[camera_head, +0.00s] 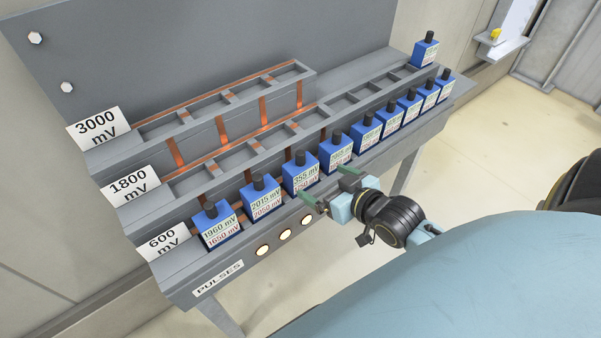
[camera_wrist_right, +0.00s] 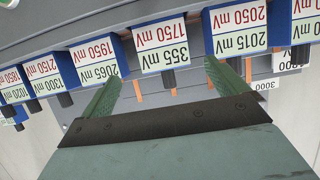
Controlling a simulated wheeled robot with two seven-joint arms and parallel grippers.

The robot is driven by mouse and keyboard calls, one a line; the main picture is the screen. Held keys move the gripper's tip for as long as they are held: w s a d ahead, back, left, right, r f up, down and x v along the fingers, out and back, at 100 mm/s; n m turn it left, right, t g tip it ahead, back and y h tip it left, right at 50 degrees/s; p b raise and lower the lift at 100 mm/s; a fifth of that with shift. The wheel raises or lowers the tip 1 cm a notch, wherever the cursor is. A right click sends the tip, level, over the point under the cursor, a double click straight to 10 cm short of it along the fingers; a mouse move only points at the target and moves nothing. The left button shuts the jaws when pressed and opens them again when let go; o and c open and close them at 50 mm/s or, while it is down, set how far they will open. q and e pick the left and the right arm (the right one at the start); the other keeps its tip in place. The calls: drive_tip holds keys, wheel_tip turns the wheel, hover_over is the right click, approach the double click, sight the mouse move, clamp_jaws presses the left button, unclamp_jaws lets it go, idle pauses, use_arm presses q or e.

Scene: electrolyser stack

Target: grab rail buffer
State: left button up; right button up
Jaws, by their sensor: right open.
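Several blue blocks with black knobs and white mV labels stand in a row on the lowest step; which one the task calls the rail buffer I cannot tell. The block labelled 355 mV (camera_head: 299,176) also shows in the wrist view (camera_wrist_right: 165,47), roughly between my fingers and beyond their tips. My right gripper (camera_head: 331,186) is open and empty in front of the row, with its green fingers apart. Beside that block stand one marked 2015 mV (camera_head: 265,196) and one marked 2065 mV (camera_wrist_right: 97,62). My left gripper is not in view.
The grey stepped rack (camera_head: 330,106) has labels for 600, 1800 and 3000 mV and mostly empty slots with copper strips. One blue block (camera_head: 425,53) stands at the middle step's right end. Round lights (camera_head: 285,235) and a PULSES label (camera_head: 218,278) are on the front.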

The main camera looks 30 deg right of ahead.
sight(308, 174)
drive_tip(key=x, duration=0.6)
drive_tip(key=shift+w+f+b, duration=0.1)
drive_tip(key=shift+f+b, duration=0.05)
drive_tip(key=shift+b, duration=0.2)
drive_tip(key=shift+a+b+x, duration=0.15)
drive_tip(key=shift+b+x, duration=0.05)
drive_tip(key=shift+x, duration=1.15)
drive_tip(key=shift+a+b+x, duration=0.15)
drive_tip(key=shift+x, duration=1.2)
drive_tip(key=shift+f, duration=0.15)
drive_tip(key=shift+c, duration=0.5)
drive_tip(key=c, duration=1.2)
